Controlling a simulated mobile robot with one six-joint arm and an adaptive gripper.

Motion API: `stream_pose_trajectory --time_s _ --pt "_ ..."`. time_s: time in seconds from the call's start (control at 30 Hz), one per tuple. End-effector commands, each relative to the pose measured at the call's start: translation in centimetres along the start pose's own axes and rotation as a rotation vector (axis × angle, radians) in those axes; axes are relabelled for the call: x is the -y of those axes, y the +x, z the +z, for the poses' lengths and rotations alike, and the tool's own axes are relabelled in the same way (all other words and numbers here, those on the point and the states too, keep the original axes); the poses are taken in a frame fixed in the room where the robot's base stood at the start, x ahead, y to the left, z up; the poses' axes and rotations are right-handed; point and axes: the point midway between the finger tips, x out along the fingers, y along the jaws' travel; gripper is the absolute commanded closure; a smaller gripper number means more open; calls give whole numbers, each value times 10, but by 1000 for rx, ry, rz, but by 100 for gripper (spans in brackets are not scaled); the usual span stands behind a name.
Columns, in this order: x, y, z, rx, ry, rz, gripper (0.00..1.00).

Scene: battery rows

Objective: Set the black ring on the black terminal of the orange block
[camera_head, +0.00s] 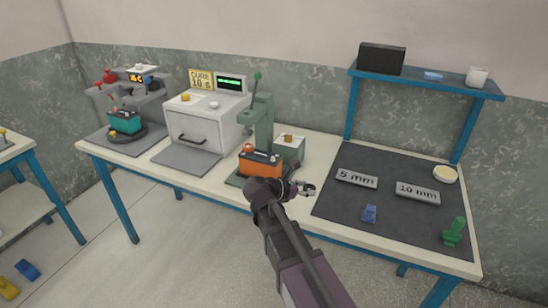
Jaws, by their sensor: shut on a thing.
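The orange block (259,165) sits on the base of the green press on the table. It has a dark top with two small posts; the right one (275,158) looks dark and seems to be the black terminal. I see no black ring elsewhere.
The green press (262,120) rises behind the block. A dark mat (350,205) with labelled plates lies right. A teal block (125,122) sits far left.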

Motion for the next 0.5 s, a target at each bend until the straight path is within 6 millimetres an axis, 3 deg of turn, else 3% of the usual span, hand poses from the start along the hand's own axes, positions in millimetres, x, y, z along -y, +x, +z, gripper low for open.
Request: stream_pose_trajectory --time_s 0.03,0.3,0.5 --pt "1 -14 10 -1 -11 28 63" --pt "-6 -74 30 -1 -79 197 63" --pt "-10 -110 39 0 -120 300 63"
